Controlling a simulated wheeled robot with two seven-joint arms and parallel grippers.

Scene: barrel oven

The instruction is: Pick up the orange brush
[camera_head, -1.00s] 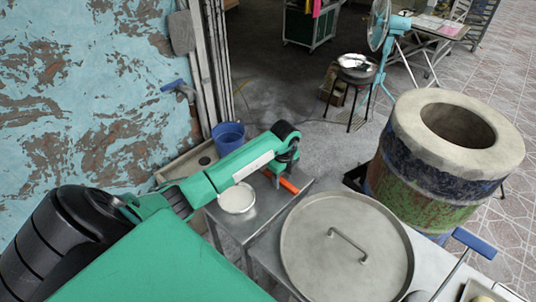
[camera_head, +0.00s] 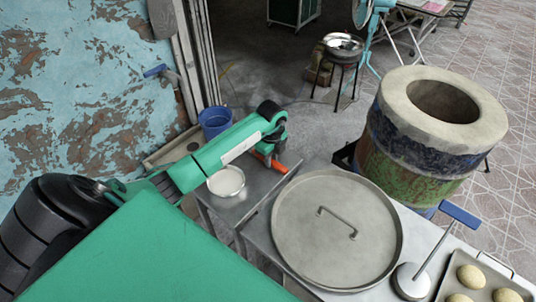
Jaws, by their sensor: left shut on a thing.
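The orange brush (camera_head: 278,166) shows as a short orange length at the back of the small metal table (camera_head: 256,190). My left gripper (camera_head: 268,157) reaches over that table from the left and is shut on the brush. The gripper and arm hide part of the brush, and I cannot tell whether it is clear of the table top. My right gripper is not in view.
A white bowl (camera_head: 226,181) sits beside the brush. A large round metal lid (camera_head: 337,230) lies on the table to the right. A blue-handled tool (camera_head: 436,250) and a tray of dough (camera_head: 487,278) stand further right. The barrel oven (camera_head: 428,135) is behind.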

